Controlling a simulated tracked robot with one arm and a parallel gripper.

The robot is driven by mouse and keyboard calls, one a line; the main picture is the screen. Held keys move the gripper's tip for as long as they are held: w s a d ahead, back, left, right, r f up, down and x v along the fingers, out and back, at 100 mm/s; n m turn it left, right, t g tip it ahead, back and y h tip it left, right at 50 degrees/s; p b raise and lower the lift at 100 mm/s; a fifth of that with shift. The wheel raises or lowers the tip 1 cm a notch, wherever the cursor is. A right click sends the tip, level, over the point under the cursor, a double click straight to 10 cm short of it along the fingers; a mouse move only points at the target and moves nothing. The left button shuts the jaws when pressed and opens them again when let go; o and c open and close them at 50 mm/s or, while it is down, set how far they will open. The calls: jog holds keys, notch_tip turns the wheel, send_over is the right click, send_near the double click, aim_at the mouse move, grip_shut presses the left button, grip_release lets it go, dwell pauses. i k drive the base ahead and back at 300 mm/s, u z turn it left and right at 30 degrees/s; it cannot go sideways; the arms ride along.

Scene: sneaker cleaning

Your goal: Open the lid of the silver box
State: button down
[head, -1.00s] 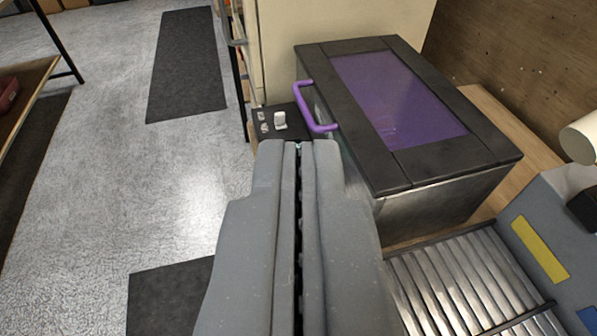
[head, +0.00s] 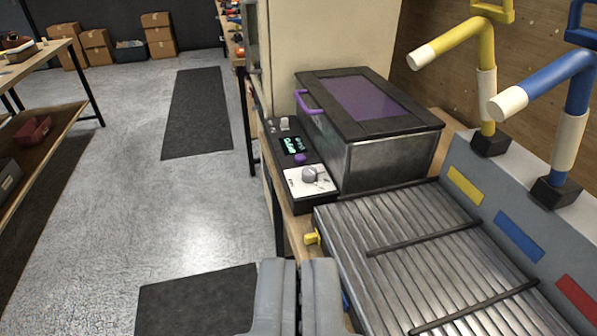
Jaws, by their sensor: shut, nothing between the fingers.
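The silver box (head: 385,160) stands on the wooden bench at the centre right. Its lid (head: 410,123) is closed, with a black frame and a purple window (head: 366,97). A purple handle (head: 308,102) sticks out from the lid's left edge. My gripper (head: 298,262) is shut and empty at the bottom of the view. It is well in front of and below the box, apart from the handle.
A control panel (head: 307,180) with a knob and small screen lies along the box's left side. A ridged metal bed (head: 390,240) is in front. Yellow (head: 450,45) and blue (head: 545,80) pipe arms rise at the right. Open floor (head: 190,215) lies left.

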aim_at(364, 95)
jog(key=z, duration=2.1)
jog(key=k, duration=1.25)
jog(key=u, duration=1.65)
jog(key=i, duration=1)
jog(key=z, duration=0.05)
